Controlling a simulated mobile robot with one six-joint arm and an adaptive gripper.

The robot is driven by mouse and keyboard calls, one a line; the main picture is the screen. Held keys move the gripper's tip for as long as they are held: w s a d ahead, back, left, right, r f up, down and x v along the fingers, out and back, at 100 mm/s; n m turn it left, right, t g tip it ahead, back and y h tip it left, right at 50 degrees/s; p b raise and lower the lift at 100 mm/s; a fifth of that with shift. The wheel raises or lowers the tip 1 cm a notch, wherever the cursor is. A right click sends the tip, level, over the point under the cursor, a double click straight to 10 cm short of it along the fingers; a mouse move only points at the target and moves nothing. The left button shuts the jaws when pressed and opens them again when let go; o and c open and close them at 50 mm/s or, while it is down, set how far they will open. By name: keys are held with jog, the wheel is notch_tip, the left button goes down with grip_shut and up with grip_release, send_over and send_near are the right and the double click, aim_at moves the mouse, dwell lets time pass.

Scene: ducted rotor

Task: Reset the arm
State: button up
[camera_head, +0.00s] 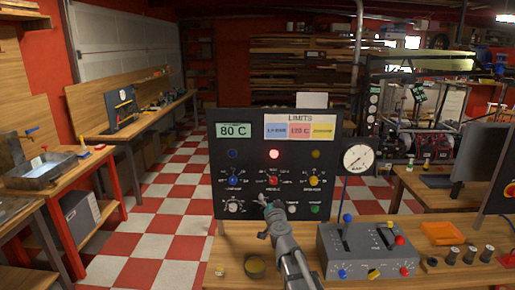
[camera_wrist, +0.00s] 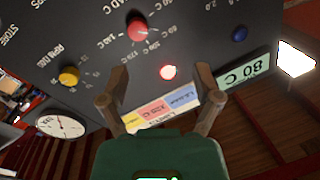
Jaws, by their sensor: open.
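My gripper (camera_head: 265,202) is in front of the lower middle of an upright black control panel (camera_head: 222,200), with my arm reaching up from the bottom of the head view. In the wrist view my gripper (camera_wrist: 154,86) shows two brown fingers spread apart with nothing held between them. The panel's limits labels (camera_wrist: 168,106) and lit red lamp (camera_wrist: 168,72) appear between and beyond the fingers, upside down. A red knob (camera_wrist: 137,28) is above them in that picture. Whether a fingertip touches the panel cannot be told.
The wooden bench (camera_head: 395,275) carries a grey lever box (camera_head: 355,250), a round gauge (camera_head: 357,158) on a stalk, an orange tray (camera_head: 441,233) and several dark cylinders. Checkered floor (camera_head: 150,230) lies open at the left.

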jog(key=s+a+f+n+g+y, duration=0.2)
jog(key=s+f+n+g+y, duration=0.4)
jog(key=s+f+g, duration=0.4)
jog(key=s+d+f+m+g+h, duration=0.1)
jog(key=s+d+f+g+h, duration=0.3)
jog(key=s+d, duration=0.3)
jog(key=s+d+f+m+g+h, duration=0.1)
jog(key=s+d+f+g+h, duration=0.2)
jog(key=s+d, duration=0.3)
jog(key=s+f+h, duration=0.1)
jog(key=s, duration=0.3)
jog(key=shift+s+d+f+g, duration=0.3)
jog(key=shift+d+f+g, duration=0.05)
jog(key=shift+g, duration=0.05)
